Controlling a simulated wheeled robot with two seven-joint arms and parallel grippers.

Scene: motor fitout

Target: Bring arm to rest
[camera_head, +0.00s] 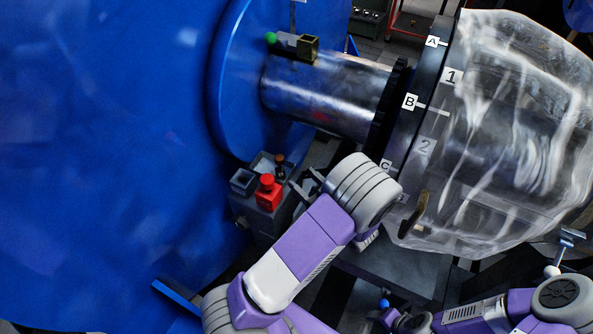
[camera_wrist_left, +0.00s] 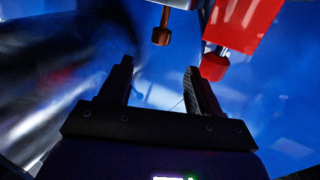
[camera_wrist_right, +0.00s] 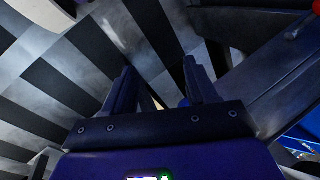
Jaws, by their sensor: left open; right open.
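My left arm reaches up from the bottom middle of the head view. Its gripper (camera_head: 307,186) is just right of a small grey box with a red part on it. In the left wrist view the left gripper (camera_wrist_left: 158,72) is open, with nothing between its fingers. My right arm is low at the right of the head view, and its fingers are not clear there. In the right wrist view the right gripper (camera_wrist_right: 160,80) is open and empty, above a striped dark and light floor (camera_wrist_right: 65,75).
The grey box (camera_head: 243,182) carries a red block (camera_head: 268,194) and a brown-topped peg (camera_head: 280,163). A big blue housing (camera_head: 110,150) fills the left. A metal shaft (camera_head: 325,92) runs to a dark flange with a clear-wrapped part (camera_head: 500,130). A green-tipped tool (camera_head: 290,42) rests on the shaft.

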